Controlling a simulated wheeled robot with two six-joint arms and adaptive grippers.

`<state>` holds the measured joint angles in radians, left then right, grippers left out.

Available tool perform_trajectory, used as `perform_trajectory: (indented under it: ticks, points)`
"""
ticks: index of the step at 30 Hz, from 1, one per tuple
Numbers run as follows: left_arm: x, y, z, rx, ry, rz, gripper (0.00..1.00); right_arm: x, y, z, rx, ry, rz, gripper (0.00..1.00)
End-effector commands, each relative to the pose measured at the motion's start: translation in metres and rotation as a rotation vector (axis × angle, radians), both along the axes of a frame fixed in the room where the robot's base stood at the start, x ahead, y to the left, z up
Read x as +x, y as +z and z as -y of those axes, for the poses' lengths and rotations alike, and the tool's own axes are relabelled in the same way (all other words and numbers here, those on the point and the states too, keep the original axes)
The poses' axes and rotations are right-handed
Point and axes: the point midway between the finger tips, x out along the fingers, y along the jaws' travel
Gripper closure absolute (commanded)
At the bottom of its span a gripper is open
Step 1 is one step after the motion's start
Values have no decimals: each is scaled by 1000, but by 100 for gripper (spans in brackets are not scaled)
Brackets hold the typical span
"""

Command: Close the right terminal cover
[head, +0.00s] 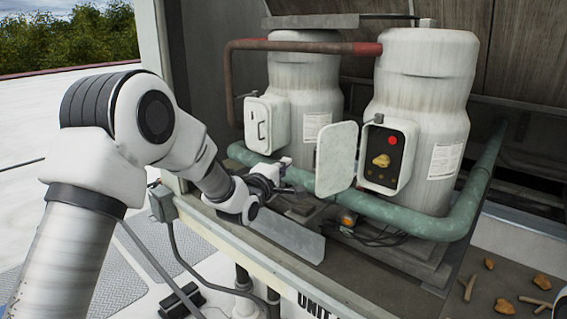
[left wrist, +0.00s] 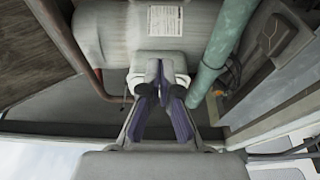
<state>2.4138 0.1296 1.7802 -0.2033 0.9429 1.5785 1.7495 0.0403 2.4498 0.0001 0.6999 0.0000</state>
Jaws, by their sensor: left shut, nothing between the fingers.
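The right terminal cover (head: 336,159) is a pale grey-green panel. It stands swung open to the left of the right terminal box (head: 386,158), whose dark inside shows a red round part and a yellowish part. My left gripper (head: 282,174) is shut and empty, low and to the left of the cover, with a gap between them in the picture. In the left wrist view my left gripper (left wrist: 160,72) shows its fingers together in front of a pale tank (left wrist: 115,35). The right terminal cover cannot be made out there.
The left terminal box (head: 267,122) is closed on the left tank, just above my left gripper. A green pipe (head: 400,218) runs below both boxes, and a red-brown pipe (head: 300,47) crosses above. Dry leaves (head: 508,306) lie at the lower right.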

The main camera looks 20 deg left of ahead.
Motion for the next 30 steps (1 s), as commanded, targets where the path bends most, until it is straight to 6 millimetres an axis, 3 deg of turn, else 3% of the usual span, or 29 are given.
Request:
perform_trajectory:
  ticks: [1, 9, 12, 16, 30]
  points:
    - [11, 5, 1, 2, 0, 0, 100, 0, 11, 0, 0, 0, 1, 60]
    - [69, 5, 7, 2, -1, -1, 100, 0, 40, 0, 0, 0, 0, 60]
    - [57, 4, 27, 3, -5, -5, 100, 0, 50, 0, 0, 0, 0, 60]
    - [52, 2, 39, 1, -3, -3, 100, 0, 56, 0, 0, 0, 1, 60]
    - [49, -1, 42, 1, 2, -2, 100, 0, 55, 0, 0, 1, 0, 60]
